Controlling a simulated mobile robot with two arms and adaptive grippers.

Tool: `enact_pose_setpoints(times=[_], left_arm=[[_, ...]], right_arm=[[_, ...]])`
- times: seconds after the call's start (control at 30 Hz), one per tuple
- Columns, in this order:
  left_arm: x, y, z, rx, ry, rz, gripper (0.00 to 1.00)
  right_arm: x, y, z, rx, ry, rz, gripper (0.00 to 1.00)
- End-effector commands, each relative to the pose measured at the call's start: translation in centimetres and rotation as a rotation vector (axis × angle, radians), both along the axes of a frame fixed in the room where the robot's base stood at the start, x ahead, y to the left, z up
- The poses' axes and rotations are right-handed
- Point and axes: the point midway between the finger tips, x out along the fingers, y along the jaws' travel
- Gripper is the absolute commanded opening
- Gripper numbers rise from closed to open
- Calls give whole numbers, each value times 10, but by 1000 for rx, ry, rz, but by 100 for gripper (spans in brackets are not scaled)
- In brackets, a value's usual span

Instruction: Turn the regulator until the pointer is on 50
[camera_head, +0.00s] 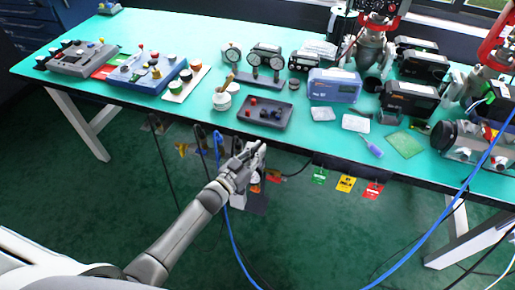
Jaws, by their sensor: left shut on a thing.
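My left gripper (244,166) is at the front edge of the table, near the middle of the view. It is shut on a part that its fingers mostly hide, apparently the regulator. A pale unit with an orange spot (254,188) shows just below and behind the gripper. Round gauges stand on the table behind: a single one (232,54) and a dark-framed group (267,59). Their pointers and numbers are too small to read, so I cannot tell which pointer the regulator moves. My right gripper is not in view.
The green table (212,122) carries control boxes (146,73) at left, a dark tray (265,113), a blue-grey meter (335,86) and valves with red parts at right. Blue hoses (228,222) hang near my left arm. Coloured tags (346,183) hang from the front edge.

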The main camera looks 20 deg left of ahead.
Motion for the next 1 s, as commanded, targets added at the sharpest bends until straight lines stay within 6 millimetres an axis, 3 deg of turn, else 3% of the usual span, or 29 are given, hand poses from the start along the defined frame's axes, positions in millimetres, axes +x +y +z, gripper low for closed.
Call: enact_pose_setpoints(times=[0.4, 0.93, 0.97, 1.0], left_arm=[[1, 1, 1, 1, -2, -182, 0], [1, 0, 1, -3, -3, -207, 0], [1, 0, 1, -2, -4, -207, 12], [1, -1, 1, -2, -4, -207, 18]], right_arm=[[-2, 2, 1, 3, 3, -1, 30], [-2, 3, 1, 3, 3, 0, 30], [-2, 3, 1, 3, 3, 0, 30], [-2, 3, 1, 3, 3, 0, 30]])
